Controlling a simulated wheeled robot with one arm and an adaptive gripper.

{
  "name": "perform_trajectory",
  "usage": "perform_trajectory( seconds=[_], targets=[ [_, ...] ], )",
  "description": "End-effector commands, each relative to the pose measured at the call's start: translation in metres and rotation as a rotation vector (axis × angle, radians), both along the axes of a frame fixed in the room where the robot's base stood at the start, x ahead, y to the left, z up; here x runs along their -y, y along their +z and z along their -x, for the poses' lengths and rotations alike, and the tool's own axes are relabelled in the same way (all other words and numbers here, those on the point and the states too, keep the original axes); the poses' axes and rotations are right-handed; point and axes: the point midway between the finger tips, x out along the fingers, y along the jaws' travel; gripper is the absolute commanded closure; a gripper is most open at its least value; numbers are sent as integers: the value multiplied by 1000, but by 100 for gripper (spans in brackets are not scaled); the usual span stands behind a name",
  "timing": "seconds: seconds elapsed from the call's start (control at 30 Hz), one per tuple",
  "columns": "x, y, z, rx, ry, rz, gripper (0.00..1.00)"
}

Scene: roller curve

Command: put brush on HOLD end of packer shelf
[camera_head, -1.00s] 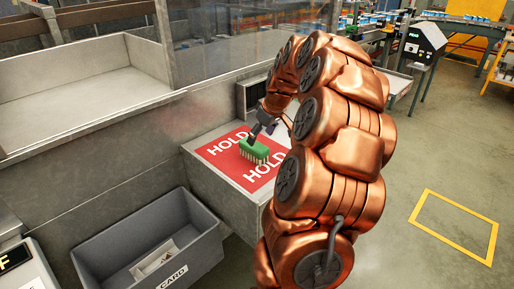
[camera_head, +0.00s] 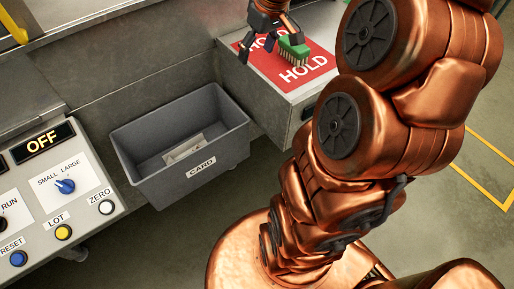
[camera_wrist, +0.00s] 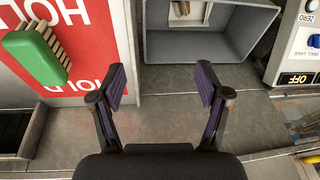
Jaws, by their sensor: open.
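The green brush (camera_head: 293,48) with pale bristles rests on the red HOLD area (camera_head: 265,68) at the end of the packer shelf (camera_head: 252,88). In the wrist view the brush (camera_wrist: 36,50) lies on the red panel at the upper left, apart from the fingers. In the head view my gripper (camera_head: 258,45) is at the top, left of the brush and above the shelf end.
A grey CARD bin (camera_head: 180,140) with a paper piece inside stands just left of the shelf end. A control panel (camera_head: 55,190) with an OFF display and several knobs is at the left. My arm covers the middle right. A yellow floor outline (camera_head: 490,180) lies at the right.

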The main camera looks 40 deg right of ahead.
Motion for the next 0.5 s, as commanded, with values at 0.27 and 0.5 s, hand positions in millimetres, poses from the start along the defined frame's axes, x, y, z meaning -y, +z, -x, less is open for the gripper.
perform_trajectory(
  seconds=[0.27,0.5],
  targets=[
    [-123,-24,81,-173,38,8,24],
    [-173,-54,172,-311,-3,58,24]
  ],
)
